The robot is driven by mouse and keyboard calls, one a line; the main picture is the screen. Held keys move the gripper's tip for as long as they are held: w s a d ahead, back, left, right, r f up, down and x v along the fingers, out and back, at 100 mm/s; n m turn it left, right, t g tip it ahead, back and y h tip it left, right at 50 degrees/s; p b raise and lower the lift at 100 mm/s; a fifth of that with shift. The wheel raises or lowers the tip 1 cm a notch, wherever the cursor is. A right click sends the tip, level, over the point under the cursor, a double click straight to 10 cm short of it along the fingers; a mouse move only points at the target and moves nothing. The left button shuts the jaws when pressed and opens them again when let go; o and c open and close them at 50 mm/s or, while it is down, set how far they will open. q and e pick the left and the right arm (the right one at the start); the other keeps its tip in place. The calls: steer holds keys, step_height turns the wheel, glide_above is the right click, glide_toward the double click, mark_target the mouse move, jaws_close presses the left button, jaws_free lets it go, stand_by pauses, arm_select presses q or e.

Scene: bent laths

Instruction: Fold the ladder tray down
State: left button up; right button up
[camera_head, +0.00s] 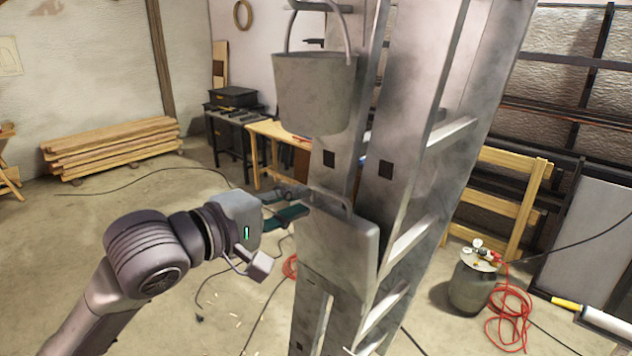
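The ladder (400,150) is a tall grey metal stepladder standing in the middle of the view. The ladder tray (338,248) is a flat grey panel with a raised handle-like bar at its top. It stands steeply against the ladder's near side; its hinge cannot be made out. My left gripper (300,203) is at the tray's upper left edge. Its dark fingers are apart and point right toward the tray; whether they touch it is not clear. My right gripper is not in view.
A grey bucket (315,92) hangs on the ladder just above the tray. A workbench (280,133) and stacked planks (112,148) stand behind at left. A gas cylinder (474,282) with a red hose (510,318) stands on the floor at right. Cables cross the floor.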

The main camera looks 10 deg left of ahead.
mark_target(322, 192)
arm_select(q)
steer(key=p+x, duration=0.1)
steer(key=x, duration=0.4)
steer(key=shift+w, duration=0.1)
jaws_close()
